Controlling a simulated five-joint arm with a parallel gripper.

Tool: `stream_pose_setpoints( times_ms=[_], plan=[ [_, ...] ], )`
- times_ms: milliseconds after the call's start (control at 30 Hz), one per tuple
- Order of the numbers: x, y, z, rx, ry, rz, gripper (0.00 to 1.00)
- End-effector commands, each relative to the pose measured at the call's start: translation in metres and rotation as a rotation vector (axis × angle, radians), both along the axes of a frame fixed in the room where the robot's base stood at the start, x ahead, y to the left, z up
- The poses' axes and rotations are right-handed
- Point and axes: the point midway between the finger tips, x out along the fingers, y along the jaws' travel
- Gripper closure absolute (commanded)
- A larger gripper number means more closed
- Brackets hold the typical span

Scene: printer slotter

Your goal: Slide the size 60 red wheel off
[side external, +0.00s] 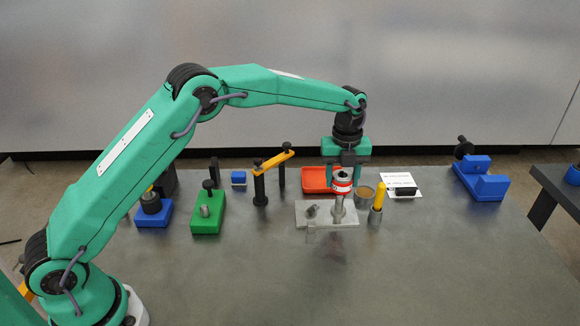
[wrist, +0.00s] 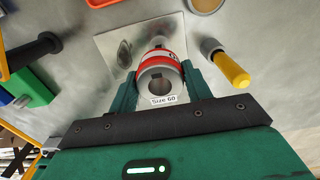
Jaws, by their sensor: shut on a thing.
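The red wheel with a white band and a grey metal hub (side external: 341,186) is between the fingers of my gripper (side external: 345,182). It sits directly above a short metal post (side external: 338,207) on a grey metal plate (side external: 318,222). I cannot tell whether the hub still surrounds the post's top. In the wrist view, the wheel (wrist: 152,65) is between the two green fingers of my gripper (wrist: 162,82), with a "Size 60" label at its near end. The plate (wrist: 108,45) lies behind it. My gripper is shut on the wheel.
A yellow-handled tool (side external: 378,196) and a round tan-topped cup (side external: 363,192) stand close right of the wheel. An orange-red tray (side external: 314,180) lies behind. A green block (side external: 208,218) and a yellow-barred stand (side external: 262,188) are left. The front table is clear.

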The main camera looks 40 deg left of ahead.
Motion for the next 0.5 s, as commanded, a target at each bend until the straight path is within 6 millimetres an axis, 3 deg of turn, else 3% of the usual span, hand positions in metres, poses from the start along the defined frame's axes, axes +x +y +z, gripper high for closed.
stream_pose_setpoints(
  times_ms=[500],
  plan=[
    [0.000,0.000,0.013,0.000,0.000,0.000,0.75]
  ],
)
